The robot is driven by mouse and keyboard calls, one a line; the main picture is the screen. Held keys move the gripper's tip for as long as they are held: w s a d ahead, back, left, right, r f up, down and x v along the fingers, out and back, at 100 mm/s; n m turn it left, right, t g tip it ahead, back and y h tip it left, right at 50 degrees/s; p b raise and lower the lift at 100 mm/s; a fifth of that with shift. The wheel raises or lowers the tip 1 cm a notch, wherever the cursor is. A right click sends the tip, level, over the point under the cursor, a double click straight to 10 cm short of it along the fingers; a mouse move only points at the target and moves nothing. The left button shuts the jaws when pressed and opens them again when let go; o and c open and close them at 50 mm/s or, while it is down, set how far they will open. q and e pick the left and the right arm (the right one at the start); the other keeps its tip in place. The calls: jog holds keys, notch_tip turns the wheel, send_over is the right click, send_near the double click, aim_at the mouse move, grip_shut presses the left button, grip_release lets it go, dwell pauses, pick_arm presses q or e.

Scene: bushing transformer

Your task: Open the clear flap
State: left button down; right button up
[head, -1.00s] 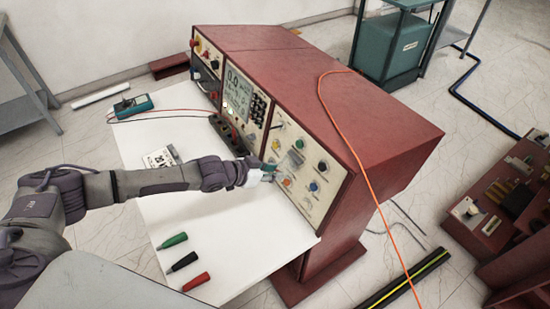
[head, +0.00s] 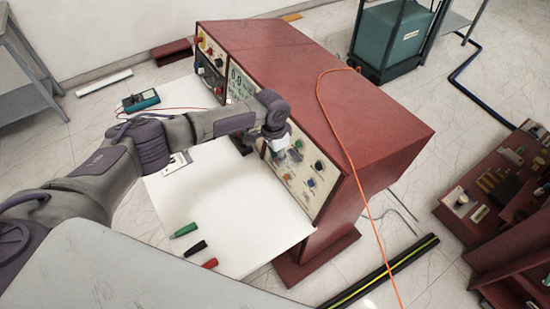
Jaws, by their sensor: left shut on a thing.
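The red console's slanted control panel (head: 313,178) carries several coloured buttons and knobs. My left gripper (head: 279,146) is at the upper left part of this panel, its fingers pointing down at it. It is shut on the clear flap (head: 295,155), a small see-through cover over the panel's buttons. The flap is hard to make out, and its exact tilt cannot be told. My left wrist hides the panel's upper left corner and part of the meter display. My right gripper is out of view.
An orange cable (head: 340,140) runs over the red console (head: 330,85). The worktop's middle is clear.

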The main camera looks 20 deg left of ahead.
pick_arm(q)
jog(key=shift+w+d+r+g+y+b, duration=0.4)
jog(key=shift+g+y, duration=0.2)
jog(key=shift+g, duration=0.2)
jog(key=c, duration=0.9)
grip_release()
jog(key=shift+r, duration=0.1)
jog(key=r, duration=0.8)
jog(key=w+r, duration=0.1)
jog(key=r, duration=0.2)
jog(key=shift+w+d+r, duration=0.1)
jog(key=shift+d+r, duration=0.3)
